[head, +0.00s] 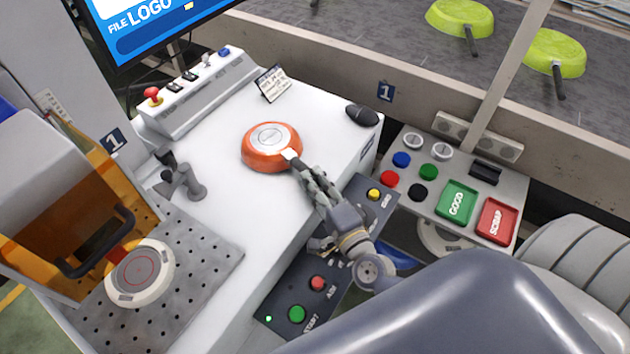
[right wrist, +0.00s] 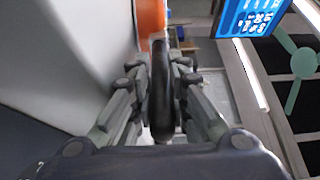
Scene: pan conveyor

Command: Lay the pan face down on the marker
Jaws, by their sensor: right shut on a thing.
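The orange pan (head: 257,153) is over the white worktop with its grey round base facing up, so it is face down. A strip of its orange side shows in the right wrist view (right wrist: 152,18). My right gripper (head: 296,164) is shut on its dark handle (right wrist: 162,90). I cannot tell whether the pan touches the worktop. The marker has a round white pad with red rings (head: 140,273) on a perforated plate at lower left, beside an orange shield (head: 65,215). The pan is well to the right of this pad. My left gripper is not in view.
A grey jointed post (head: 185,180) stands between pad and pan. A control box (head: 195,93), a small sign (head: 271,83) and a black mouse (head: 362,115) border the worktop. Button panels (head: 408,197) lie to the right. Green pans (head: 459,17) sit on the conveyor behind.

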